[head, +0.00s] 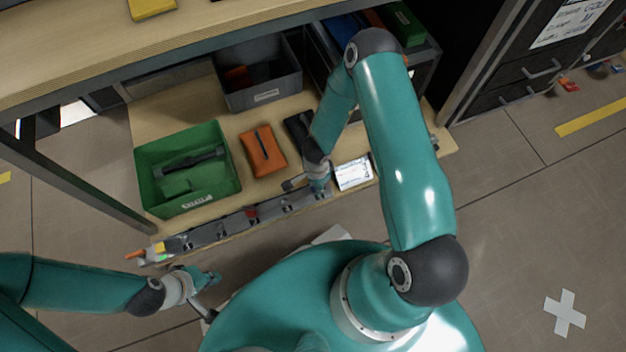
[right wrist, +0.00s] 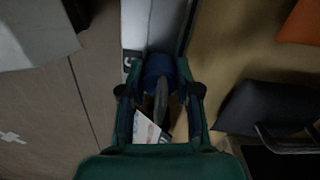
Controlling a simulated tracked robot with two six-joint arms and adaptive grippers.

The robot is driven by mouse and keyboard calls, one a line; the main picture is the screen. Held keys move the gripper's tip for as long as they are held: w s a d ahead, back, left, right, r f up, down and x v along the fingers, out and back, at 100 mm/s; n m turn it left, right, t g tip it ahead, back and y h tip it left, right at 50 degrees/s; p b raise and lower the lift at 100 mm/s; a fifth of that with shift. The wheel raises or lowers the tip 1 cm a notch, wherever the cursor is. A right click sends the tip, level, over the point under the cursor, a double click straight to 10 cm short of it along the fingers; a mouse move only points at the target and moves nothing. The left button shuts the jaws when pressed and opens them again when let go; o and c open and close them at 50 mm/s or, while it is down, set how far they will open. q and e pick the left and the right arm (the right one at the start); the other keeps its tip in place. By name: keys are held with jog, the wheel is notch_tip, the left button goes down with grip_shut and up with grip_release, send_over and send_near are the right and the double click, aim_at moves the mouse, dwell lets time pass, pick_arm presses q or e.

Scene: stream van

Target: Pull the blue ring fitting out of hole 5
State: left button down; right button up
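A grey rail (head: 223,230) with several fittings runs along the front edge of the low wooden shelf. The blue ring fitting (right wrist: 160,68) shows in the right wrist view as a dark blue body with a grey ring standing toward the camera. A label, apparently reading 5, sits beside it on the rail. My right gripper (right wrist: 160,85) is at the rail's right end, its fingers on both sides of the blue body and seeming to touch it. The seat under the fitting is hidden. My left gripper (head: 207,292) is open and empty, in front of the rail's left part.
A green bin (head: 146,178), an orange case (head: 263,152) and a grey bin (head: 262,97) stand on the shelf behind the rail. A white printed card (head: 353,173) lies right of my right gripper. The floor at the right is mostly clear.

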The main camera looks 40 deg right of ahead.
jog(key=c, duration=0.5)
grip_shut()
jog(key=shift+r+p, duration=0.35)
jog(key=shift+r, duration=0.05)
jog(key=shift+r+p, duration=0.3)
jog(key=shift+r, duration=0.1)
jog(key=shift+r+p, duration=0.85)
jog(key=shift+p, duration=0.1)
jog(key=shift+s+r+p, duration=0.1)
jog(key=shift+r+p, duration=1.25)
jog(key=shift+r, duration=0.05)
